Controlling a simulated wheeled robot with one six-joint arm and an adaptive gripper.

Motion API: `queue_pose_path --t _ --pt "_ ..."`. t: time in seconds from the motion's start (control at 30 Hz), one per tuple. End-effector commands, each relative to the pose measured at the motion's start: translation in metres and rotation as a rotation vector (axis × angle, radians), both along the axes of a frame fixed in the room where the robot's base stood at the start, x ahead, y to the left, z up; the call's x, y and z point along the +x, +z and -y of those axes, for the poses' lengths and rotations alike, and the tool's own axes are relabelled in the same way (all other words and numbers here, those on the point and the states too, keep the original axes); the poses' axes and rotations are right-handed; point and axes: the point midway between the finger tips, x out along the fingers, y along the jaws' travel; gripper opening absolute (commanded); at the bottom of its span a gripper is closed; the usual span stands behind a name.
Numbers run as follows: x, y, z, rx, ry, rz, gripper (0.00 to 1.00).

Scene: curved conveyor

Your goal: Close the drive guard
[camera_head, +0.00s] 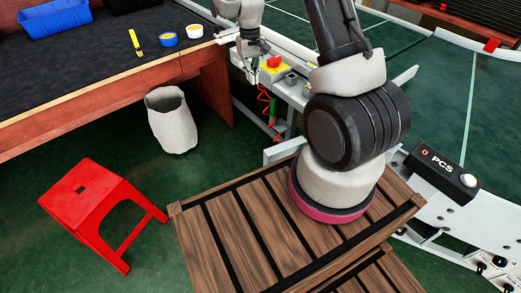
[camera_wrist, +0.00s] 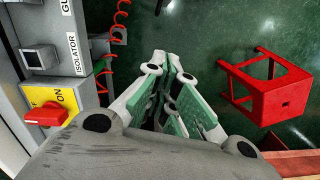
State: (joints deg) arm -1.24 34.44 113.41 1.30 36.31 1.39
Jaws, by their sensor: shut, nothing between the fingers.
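My gripper (camera_head: 254,72) hangs beside the conveyor's grey side rail in the head view. In the wrist view its green-padded fingers (camera_wrist: 174,62) are together with nothing between them, pointing toward the floor. A grey panel in the wrist view carries an ISOLATOR label (camera_wrist: 78,55) and a cut-off label starting "GU" (camera_wrist: 68,8). A red rotary switch (camera_wrist: 45,115) on a yellow ON plate (camera_wrist: 62,98) is at its lower left; the switch (camera_head: 273,62) also shows in the head view. I cannot tell which part is the drive guard, or its position.
A red coiled cable (camera_wrist: 118,40) hangs beside the panel. A red stool (camera_head: 95,205) stands on the green floor; it also shows in the wrist view (camera_wrist: 270,90). A workbench (camera_head: 90,50) and pale bin (camera_head: 172,122) are left. A PCS box (camera_head: 440,170) is right.

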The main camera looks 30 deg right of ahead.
Motion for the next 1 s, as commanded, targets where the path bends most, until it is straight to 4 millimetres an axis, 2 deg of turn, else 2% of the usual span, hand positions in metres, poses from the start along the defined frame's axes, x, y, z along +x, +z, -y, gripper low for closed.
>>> queue_pose_path --t 0.03,0.1,0.2,0.3,0.4,0.67,1.0 --pt "0.003 -0.04 -0.001 0.0 -0.002 -0.039 0.0" --pt "0.005 -0.086 -0.002 -0.002 -0.003 -0.074 0.0" --pt "0.002 -0.144 -0.003 -0.003 -0.005 -0.116 0.0" --pt "-0.004 -0.186 -0.004 -0.004 -0.007 -0.146 0.0" --pt "-0.01 -0.212 -0.004 -0.005 -0.009 -0.164 0.0" --pt "-0.018 -0.243 -0.004 -0.006 -0.009 -0.174 0.0" --pt "-0.036 -0.313 -0.005 -0.006 -0.009 -0.175 0.0"
